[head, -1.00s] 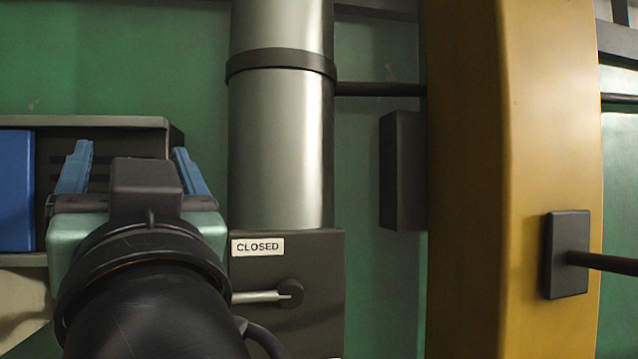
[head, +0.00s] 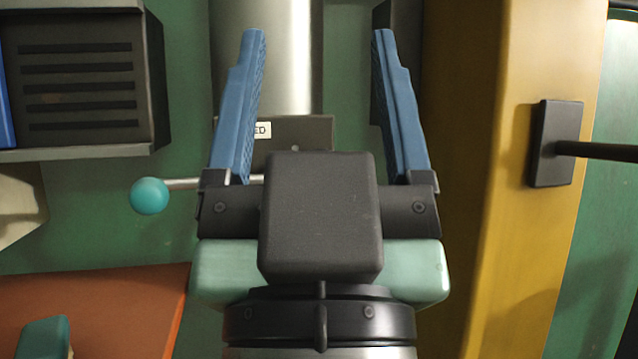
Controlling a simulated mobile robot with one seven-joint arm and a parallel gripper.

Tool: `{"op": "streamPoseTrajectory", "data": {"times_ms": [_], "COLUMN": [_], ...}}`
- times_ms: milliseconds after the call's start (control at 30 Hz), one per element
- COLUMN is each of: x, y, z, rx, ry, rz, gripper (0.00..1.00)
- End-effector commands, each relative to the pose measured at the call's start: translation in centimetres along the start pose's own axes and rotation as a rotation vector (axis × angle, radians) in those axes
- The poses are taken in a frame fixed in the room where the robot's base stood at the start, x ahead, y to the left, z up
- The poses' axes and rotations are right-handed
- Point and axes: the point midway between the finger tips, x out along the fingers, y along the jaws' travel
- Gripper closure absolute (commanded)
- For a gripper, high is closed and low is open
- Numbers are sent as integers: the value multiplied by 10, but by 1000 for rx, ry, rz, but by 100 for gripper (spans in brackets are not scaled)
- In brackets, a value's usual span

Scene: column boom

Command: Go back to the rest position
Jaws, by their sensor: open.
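My gripper (head: 316,105) is in the middle of the head view, pointing up the picture. Its two blue fingers are wide apart, with nothing between them but the metal column behind. The gripper body hides part of a dark box (head: 300,131) with a white label, of which only the end of the word shows. A lever with a teal ball knob (head: 150,196) sticks out to the left from behind my gripper. The knob is apart from the left finger.
A dark slatted box (head: 80,85) on a grey shelf is at the upper left. A yellow-brown post (head: 480,230) with a dark plate and rod (head: 556,143) stands at the right. An orange surface (head: 130,300) with a teal block (head: 45,338) is at the lower left.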

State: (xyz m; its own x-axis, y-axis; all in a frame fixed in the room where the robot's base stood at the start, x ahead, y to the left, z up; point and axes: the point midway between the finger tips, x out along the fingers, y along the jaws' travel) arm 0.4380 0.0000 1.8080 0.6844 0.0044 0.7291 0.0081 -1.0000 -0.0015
Motion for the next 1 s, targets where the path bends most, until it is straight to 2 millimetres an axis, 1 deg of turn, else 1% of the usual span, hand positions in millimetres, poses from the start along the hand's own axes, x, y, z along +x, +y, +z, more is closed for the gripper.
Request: {"op": "streamPoseTrajectory", "data": {"times_ms": [33,167,300,400,500,600,1000], "x": [-16,-44,-77,-97,-111,-117,-114], "y": [0,0,1,1,1,1,1], "z": [16,43,73,93,106,111,109], "rx": [-1,-4,-7,-10,-12,-12,-12], "ry": [-1,-2,-4,-4,-5,-5,-4], "rz": [0,2,4,5,6,6,6], "gripper": [23,23,23,23,23,23,23]}}
